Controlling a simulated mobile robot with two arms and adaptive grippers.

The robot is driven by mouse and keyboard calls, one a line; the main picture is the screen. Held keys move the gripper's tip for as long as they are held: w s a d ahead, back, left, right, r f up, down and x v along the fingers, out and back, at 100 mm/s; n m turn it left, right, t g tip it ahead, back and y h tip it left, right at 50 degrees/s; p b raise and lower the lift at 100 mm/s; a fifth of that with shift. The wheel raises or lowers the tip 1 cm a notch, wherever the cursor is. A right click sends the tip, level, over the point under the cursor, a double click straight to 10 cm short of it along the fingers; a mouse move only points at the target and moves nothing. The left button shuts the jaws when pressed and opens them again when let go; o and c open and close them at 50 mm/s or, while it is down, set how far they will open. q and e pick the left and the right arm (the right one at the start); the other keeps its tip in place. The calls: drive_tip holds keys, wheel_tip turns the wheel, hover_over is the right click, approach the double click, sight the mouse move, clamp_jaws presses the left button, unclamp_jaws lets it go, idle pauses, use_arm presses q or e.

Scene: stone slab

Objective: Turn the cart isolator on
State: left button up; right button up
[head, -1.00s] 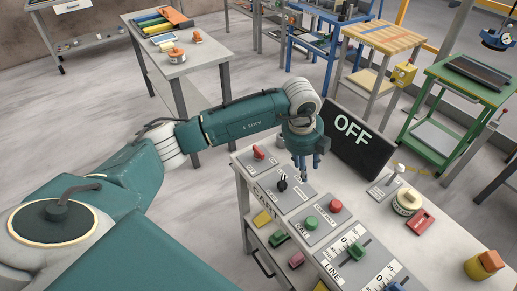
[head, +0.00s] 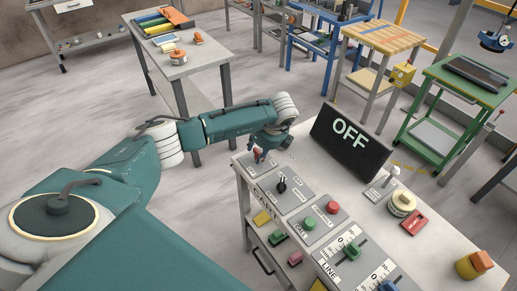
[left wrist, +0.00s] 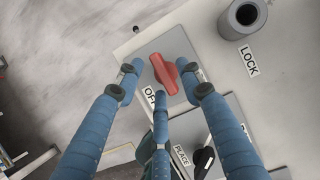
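The isolator is a red handle (left wrist: 164,74) on a grey plate (left wrist: 172,45) in the left wrist view, with a partly covered label beside it that seems to read OFF. In the head view its plate (head: 251,168) is at the cart's far left corner. My left gripper (head: 258,155) is over it, hiding most of the handle. In the left wrist view the blue fingers of my left gripper (left wrist: 160,85) are spread on both sides of the handle, with a third finger below. Contact cannot be told. My right gripper is out of view.
A black OFF sign (head: 350,141) stands at the cart's back. A black selector knob (head: 282,186), a green button (head: 310,224), a red button (head: 331,207) and sliders lie nearer. A grey cylinder (left wrist: 244,17) by a LOCK label is beside the isolator.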

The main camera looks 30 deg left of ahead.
use_arm(q)
drive_tip(key=shift+a+f, duration=0.1)
drive_tip(key=shift+f, duration=0.25)
clamp_jaws()
